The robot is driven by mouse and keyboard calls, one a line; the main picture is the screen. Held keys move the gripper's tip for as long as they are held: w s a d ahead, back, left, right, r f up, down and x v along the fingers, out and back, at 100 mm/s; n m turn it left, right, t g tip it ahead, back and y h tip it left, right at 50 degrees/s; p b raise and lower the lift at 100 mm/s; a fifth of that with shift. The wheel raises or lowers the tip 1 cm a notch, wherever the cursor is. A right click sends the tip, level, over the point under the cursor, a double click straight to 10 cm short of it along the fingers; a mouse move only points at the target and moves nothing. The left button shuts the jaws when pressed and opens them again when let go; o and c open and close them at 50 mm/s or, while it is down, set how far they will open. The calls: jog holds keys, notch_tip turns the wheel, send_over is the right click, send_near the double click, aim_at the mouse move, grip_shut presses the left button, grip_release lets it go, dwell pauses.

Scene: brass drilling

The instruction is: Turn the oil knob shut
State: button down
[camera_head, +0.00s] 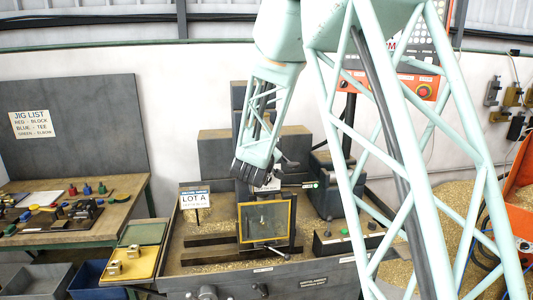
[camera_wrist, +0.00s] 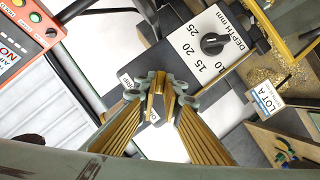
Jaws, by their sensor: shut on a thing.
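My gripper (camera_wrist: 157,90) is shut, its ribbed gold and grey fingers closed together over a white label plate (camera_wrist: 127,80) on a dark panel. The oil knob is mostly hidden between the fingertips, so I cannot tell how far it is turned. Most of the label's lettering is covered too. In the head view, my gripper (camera_head: 250,173) reaches down to the front of the dark drilling machine (camera_head: 213,145), just above the yellow-framed window (camera_head: 264,221).
A black depth knob (camera_wrist: 212,43) on a numbered white plate sits close beside my fingers. A LOT A sign (camera_head: 195,197) stands left of the window. A yellow tray (camera_head: 140,270) with brass pieces is at lower left. A red control box (camera_head: 425,90) is behind my arm.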

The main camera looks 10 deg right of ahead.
jog(key=c, duration=2.7)
grip_release()
jog(key=shift+c, duration=0.2)
jog(key=shift+s+a, duration=0.1)
jog(key=v, duration=1.1)
jog(key=shift+s, duration=0.3)
jog(key=shift+a+r, duration=0.1)
jog(key=shift+r, duration=0.05)
